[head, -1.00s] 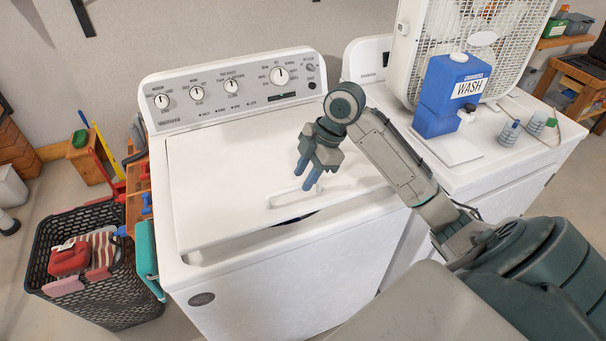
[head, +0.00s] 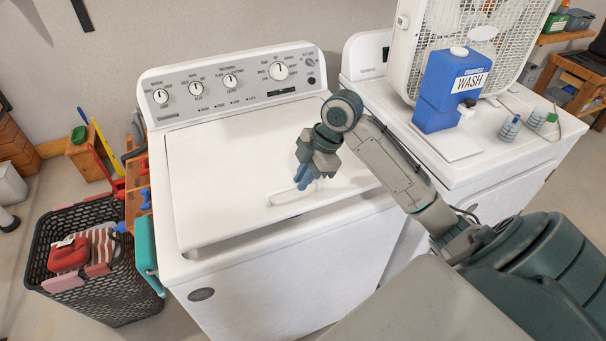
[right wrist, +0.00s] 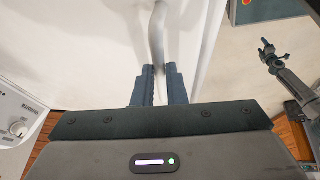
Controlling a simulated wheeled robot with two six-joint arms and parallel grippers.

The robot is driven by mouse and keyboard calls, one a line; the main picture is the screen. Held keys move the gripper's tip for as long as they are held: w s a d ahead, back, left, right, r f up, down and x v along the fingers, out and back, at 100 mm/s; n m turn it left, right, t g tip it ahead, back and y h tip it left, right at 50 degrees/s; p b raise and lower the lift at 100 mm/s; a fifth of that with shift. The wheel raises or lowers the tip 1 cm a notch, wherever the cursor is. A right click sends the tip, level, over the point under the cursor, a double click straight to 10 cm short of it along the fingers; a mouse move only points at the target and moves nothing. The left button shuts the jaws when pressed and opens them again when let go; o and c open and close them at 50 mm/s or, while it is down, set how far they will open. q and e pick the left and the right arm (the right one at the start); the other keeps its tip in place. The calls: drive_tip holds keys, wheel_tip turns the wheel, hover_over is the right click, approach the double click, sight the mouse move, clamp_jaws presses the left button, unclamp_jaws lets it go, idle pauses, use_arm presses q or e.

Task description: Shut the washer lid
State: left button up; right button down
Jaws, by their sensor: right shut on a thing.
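The white washer (head: 285,260) stands in the middle of the head view. Its lid (head: 225,185) lies low, nearly level with the top. A shadowed seam shows along its front edge, and I cannot tell whether it is fully seated. My right gripper (head: 304,184) is over the front right of the lid, shut on the pale lid handle (head: 285,197). In the right wrist view the handle (right wrist: 157,40) runs between the blue fingers of this gripper (right wrist: 161,86). My left gripper (right wrist: 267,47) shows small at the right of that view; its opening is unclear.
A second white appliance (head: 500,145) stands at the right, bearing a blue wash jug (head: 445,98) and a white fan (head: 500,35). A dark laundry basket (head: 115,295) stands on the floor left of the washer. The lid top around my gripper is clear.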

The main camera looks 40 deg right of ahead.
sight(302, 196)
drive_tip(key=shift+t, duration=0.4)
drive_tip(key=f, duration=0.1)
drive_tip(key=f+b, duration=0.1)
drive_tip(key=f, duration=0.1)
drive_tip(key=f+b, duration=0.1)
drive_tip(key=shift+s+f, duration=0.2)
drive_tip(key=shift+s, duration=0.2)
drive_tip(key=shift+s+a+f, duration=0.1)
drive_tip(key=shift+s, duration=0.05)
drive_tip(key=c, duration=1.5)
unclamp_jaws()
drive_tip(key=shift+f+b, duration=0.1)
drive_tip(key=shift+b, duration=0.2)
drive_tip(key=shift+r, duration=0.2)
drive_tip(key=shift+r, duration=0.2)
drive_tip(key=b+v, duration=0.1)
drive_tip(key=v, duration=0.7)
drive_tip(key=shift+r, duration=0.1)
drive_tip(key=shift+v, duration=0.95)
